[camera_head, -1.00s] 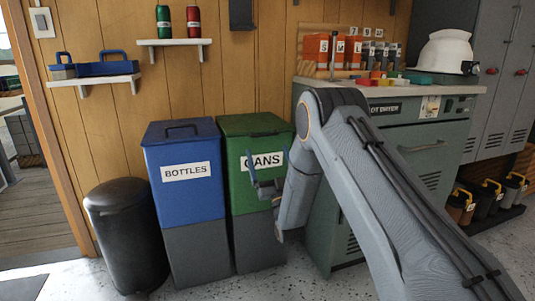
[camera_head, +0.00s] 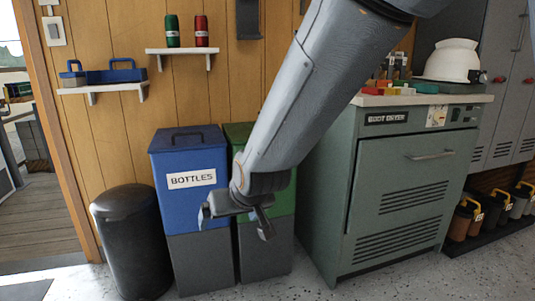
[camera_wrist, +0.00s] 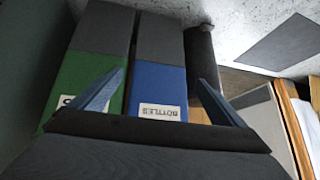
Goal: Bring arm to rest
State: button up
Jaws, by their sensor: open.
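My gripper (camera_head: 236,221) hangs in front of the bins in the head view, with my arm reaching down from the upper right. In the wrist view its two fingers (camera_wrist: 156,95) are spread wide with nothing between them. The blue bin labelled BOTTLES (camera_head: 185,205) stands behind and to the left of the gripper. The green bin (camera_head: 280,208) stands to its right, partly hidden by my arm, which covers its label. Both bins also show in the wrist view, the blue one (camera_wrist: 157,82) and the green one (camera_wrist: 90,72).
A black round bin (camera_head: 131,240) stands left of the blue bin. The boot dryer cabinet (camera_head: 400,190) stands on the right, with a white helmet (camera_head: 450,60) on top. Small shelves (camera_head: 103,87) hang on the wooden wall. Floor is clear in front of the cabinet.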

jog(key=s+d+n+g+h, duration=0.1)
jog(key=s+d+g, duration=0.3)
jog(key=s, duration=1)
jog(key=s+d+g+h, duration=0.2)
jog(key=s+d+g, duration=0.15)
jog(key=s, duration=0.95)
jog(key=d+r+m+p, duration=0.3)
jog(key=d+r+p, duration=0.7)
jog(key=p, duration=0.6)
jog(key=d+r+m+h+p, duration=0.1)
jog(key=d+r+m+p, duration=0.1)
jog(key=d+r+p, duration=0.9)
notch_tip(320, 180, up, 4)
jog(key=p, duration=0.6)
jog(key=shift+r+m+t, duration=0.25)
jog(key=shift+m+t, duration=0.1)
jog(key=shift+m, duration=0.05)
